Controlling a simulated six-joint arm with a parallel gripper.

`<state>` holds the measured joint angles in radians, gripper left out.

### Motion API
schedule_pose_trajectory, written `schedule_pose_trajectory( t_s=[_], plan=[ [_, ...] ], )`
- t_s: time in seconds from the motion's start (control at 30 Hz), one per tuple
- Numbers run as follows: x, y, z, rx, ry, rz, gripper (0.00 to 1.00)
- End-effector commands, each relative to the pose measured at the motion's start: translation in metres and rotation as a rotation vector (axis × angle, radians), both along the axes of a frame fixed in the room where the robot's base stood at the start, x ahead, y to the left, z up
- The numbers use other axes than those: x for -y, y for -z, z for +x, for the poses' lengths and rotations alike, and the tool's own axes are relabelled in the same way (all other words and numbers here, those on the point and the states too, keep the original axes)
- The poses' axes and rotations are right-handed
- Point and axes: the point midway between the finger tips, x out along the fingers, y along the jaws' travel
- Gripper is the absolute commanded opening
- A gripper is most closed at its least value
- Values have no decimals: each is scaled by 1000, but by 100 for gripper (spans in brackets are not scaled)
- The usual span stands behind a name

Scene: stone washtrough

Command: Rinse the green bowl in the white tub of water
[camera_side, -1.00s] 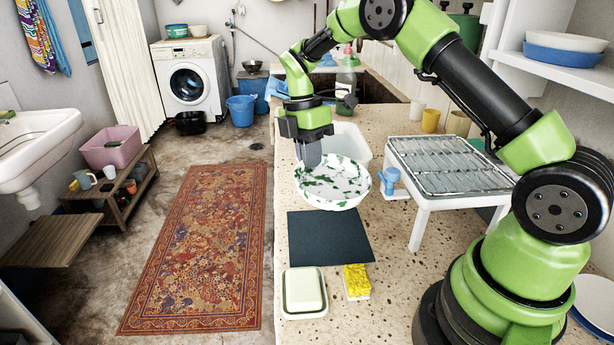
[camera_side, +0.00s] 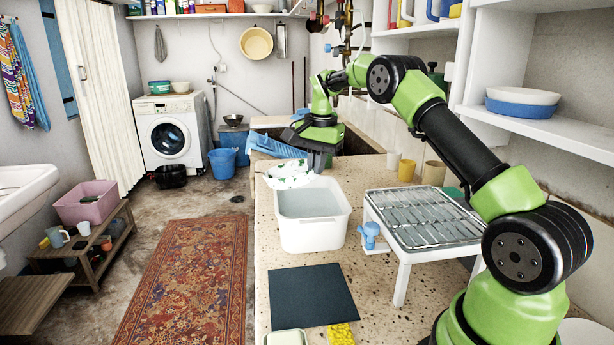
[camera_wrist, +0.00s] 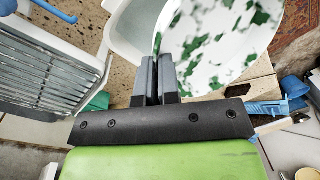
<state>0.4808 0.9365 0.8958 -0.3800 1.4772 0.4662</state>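The green bowl (camera_side: 288,174) is white with green patches. In the side view it hangs at the far left rim of the white tub (camera_side: 312,239). My gripper (camera_side: 318,163) is beyond the tub, with its fingers at the bowl's rim. In the wrist view, the two fingers (camera_wrist: 157,78) are close together, with the bowl's edge (camera_wrist: 215,45) between them. The bowl looks tilted and partly covers the tub (camera_wrist: 131,28). The tub's inside is pale grey; I cannot clearly make out the water surface. The bowl's underside is mostly hidden in the side view.
A dark mat (camera_side: 311,295) and a yellow sponge (camera_side: 341,335) lie in front. A blue ribbed board (camera_side: 272,146) and sunken basin (camera_side: 357,142) are behind.

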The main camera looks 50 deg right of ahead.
Motion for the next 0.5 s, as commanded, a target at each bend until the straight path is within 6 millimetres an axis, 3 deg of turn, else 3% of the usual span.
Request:
schedule_pose_trajectory(
  t_s=[0.2,0.5],
  plan=[
    [20,-9,-2,-19,394,1,0],
    [25,-5,-4,-31,522,4,0]
  ],
)
